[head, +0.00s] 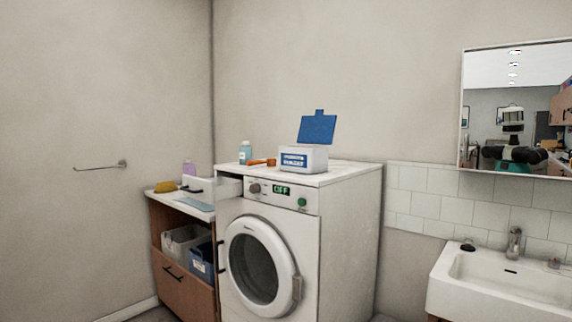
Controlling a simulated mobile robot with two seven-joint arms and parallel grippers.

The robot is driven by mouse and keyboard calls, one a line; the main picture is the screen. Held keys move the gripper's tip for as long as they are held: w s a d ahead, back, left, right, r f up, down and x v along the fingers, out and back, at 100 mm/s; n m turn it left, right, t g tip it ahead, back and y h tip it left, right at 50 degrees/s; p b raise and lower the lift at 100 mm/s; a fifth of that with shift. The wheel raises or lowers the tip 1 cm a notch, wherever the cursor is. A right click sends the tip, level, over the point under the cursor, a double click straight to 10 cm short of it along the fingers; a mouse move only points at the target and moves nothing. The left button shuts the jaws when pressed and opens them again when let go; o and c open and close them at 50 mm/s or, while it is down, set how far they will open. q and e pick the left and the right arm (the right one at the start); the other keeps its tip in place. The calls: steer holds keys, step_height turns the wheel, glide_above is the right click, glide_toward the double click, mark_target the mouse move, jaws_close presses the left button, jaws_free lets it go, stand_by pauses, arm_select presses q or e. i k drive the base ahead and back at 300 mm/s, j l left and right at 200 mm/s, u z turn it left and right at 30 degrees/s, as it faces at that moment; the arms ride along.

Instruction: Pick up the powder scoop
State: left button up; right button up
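The powder scoop appears to be the small orange scoop (264,162) lying on top of the washing machine (340,178). It is just left of a white powder box (303,163) with a blue label, whose blue lid (317,128) stands open. A bottle of light blue liquid (245,152) stands left of the scoop. Neither of my grippers shows directly in the head view. A dark robot shape shows in the mirror, too small to tell its grippers' state.
The washer's detergent drawer (227,187) is pulled out at the left. A wooden cabinet (186,275) with bins, a yellow sponge (166,187) and a purple bottle (189,168) stands left. A sink (500,278) and mirror (515,110) are right. The washer top's right part is clear.

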mark_target(269, 162)
steer(key=i+j+z, duration=0.7)
steer(key=j+z, duration=0.15)
steer(key=i+j+z, duration=0.15)
steer(key=j+z, duration=0.15)
steer(key=j, duration=0.15)
